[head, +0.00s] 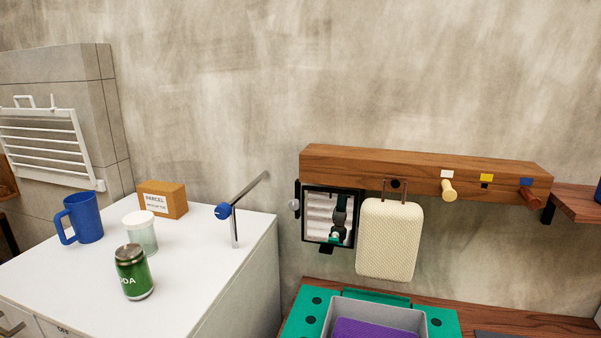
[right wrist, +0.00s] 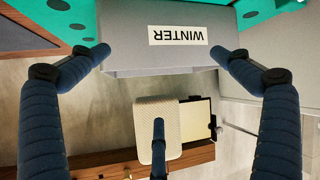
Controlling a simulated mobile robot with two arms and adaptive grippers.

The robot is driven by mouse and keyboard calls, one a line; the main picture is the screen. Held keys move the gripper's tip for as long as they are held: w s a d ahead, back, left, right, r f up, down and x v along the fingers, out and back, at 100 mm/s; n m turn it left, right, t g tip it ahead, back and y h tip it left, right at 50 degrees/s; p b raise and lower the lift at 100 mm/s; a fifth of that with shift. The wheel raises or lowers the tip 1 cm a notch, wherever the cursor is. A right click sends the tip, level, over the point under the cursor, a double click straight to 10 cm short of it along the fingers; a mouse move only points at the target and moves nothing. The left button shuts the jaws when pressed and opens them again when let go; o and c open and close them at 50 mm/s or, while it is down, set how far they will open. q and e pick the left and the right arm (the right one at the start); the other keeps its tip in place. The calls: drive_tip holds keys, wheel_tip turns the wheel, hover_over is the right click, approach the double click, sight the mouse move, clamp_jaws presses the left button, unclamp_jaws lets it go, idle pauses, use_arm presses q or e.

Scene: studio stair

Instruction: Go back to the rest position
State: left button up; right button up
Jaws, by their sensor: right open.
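My right gripper (right wrist: 160,54) shows in the right wrist view with its dark blue fingers spread wide and nothing between them. Beyond the fingertips is a grey bin (right wrist: 125,60) with a WINTER label, which appears upside down. The gap between fingers and bin is hard to judge. Neither gripper shows directly in the head view, and my left gripper is not in view.
A cream woven bag (head: 389,240) hangs from the wooden rail (head: 420,166), beside a small mirror (head: 316,211). Below is the grey bin (head: 412,318) with purple contents. The white counter (head: 190,265) holds a blue mug (head: 84,218), jar, green can (head: 133,275) and parcel (head: 163,200).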

drive_tip(key=s+d+f+m+g, duration=0.1)
drive_tip(key=s+f+g, duration=0.3)
drive_tip(key=s+f, duration=0.45)
drive_tip(key=s+d+f+m+g, duration=0.15)
drive_tip(key=s+f+g, duration=0.3)
drive_tip(key=s, duration=0.75)
drive_tip(key=s+f+g, duration=0.1)
drive_tip(key=s+f, duration=0.1)
drive_tip(key=f, duration=1.3)
drive_tip(key=s+f+g, duration=0.1)
drive_tip(key=s+f, duration=0.1)
drive_tip(key=f, duration=1.3)
drive_tip(key=s+d+f, duration=0.2)
drive_tip(key=s+f, duration=1.1)
drive_tip(key=s, duration=0.3)
drive_tip(key=shift+f+g, duration=0.2)
drive_tip(key=shift+g, duration=0.15)
